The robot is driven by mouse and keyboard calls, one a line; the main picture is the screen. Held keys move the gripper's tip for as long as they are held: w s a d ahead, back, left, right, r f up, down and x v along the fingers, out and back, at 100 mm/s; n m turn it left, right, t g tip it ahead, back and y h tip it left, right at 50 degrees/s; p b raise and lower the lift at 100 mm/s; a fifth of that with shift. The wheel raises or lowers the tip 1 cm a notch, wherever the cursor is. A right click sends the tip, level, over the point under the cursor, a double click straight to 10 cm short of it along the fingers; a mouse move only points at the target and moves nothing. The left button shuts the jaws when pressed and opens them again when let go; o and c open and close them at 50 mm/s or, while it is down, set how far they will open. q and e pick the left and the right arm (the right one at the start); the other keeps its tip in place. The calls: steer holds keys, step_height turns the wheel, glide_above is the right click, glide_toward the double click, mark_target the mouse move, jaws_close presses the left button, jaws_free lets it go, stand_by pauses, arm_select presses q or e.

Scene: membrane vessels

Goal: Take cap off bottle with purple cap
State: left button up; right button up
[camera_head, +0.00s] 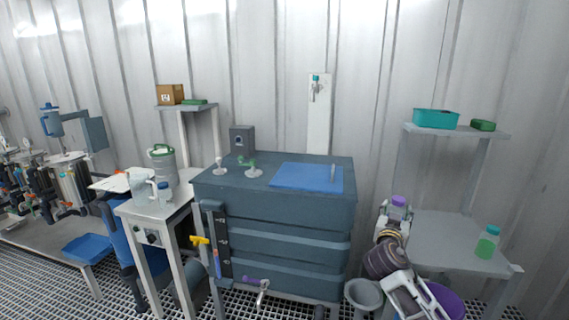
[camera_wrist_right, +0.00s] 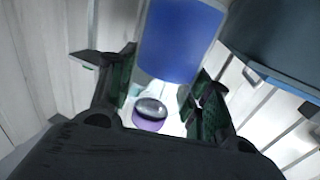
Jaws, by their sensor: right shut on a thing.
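The bottle with the purple cap (camera_head: 399,201) is at my right gripper (camera_head: 396,211), beside the left edge of the grey side table. The purple cap shows on top in the head view. My right gripper hides much of the bottle below it. In the right wrist view, my right gripper (camera_wrist_right: 158,95) has its two fingers on either side of the clear bottle, which has a blue section (camera_wrist_right: 178,42), and the purple cap (camera_wrist_right: 150,118) shows low between them. The exact finger contact is unclear. My left gripper is out of view.
The grey side table (camera_head: 440,240) holds a bottle with green contents and a teal cap (camera_head: 488,242). A teal bin (camera_head: 436,118) sits on the shelf above. The dark blue cabinet (camera_head: 280,215) with a blue mat (camera_head: 300,177) stands left. A grey funnel-like vessel (camera_head: 364,293) is below.

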steer(key=a+f+n+t+y, duration=0.1)
steer(key=a+f+n+y, duration=0.2)
steer(key=a, duration=0.5)
steer(key=a+f+n+t+y, duration=0.1)
steer(key=a+f+y, duration=0.2)
steer(key=a+f, duration=0.4)
steer(key=s+a+f+n+y, duration=0.2)
steer(key=s+a+f+y, duration=0.1)
steer(key=s+a+f, duration=0.6)
steer(key=a+f, duration=0.3)
steer(key=shift+s+f, duration=0.3)
steer(key=shift+s+r, duration=0.1)
steer(key=s+a+r+n+g+y, duration=0.1)
steer(key=s+r+n+g+y, duration=0.2)
steer(key=s+r+n+y, duration=0.4)
steer(key=shift+s+a+r+n+g+y, duration=0.25)
steer(key=shift+s+n+g+y, duration=0.2)
steer(key=shift+y, duration=1.85)
